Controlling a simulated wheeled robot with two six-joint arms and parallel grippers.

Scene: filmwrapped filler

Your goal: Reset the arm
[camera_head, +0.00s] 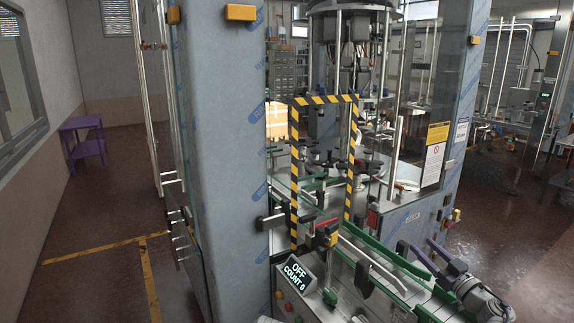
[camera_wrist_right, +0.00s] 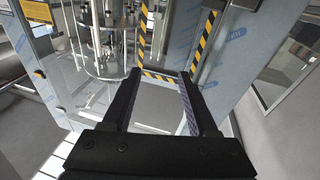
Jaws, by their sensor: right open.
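My right gripper (camera_head: 418,248) is at the lower right of the head view, over the green-edged conveyor rails at the front of the filling machine (camera_head: 340,170). Its two dark fingers are apart. In the right wrist view the same gripper (camera_wrist_right: 158,78) shows two long black fingers spread wide, with nothing between them. Beyond the fingers are the striped machine opening and film-wrapped panels. My left gripper is not in view.
A display (camera_head: 297,275) reading "OFF COUNT 0" stands at the machine's front. A yellow-black striped frame (camera_head: 294,180) surrounds the opening. A film-wrapped column (camera_head: 222,150) stands left of it. A purple table (camera_head: 84,145) is far left, with open floor before it.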

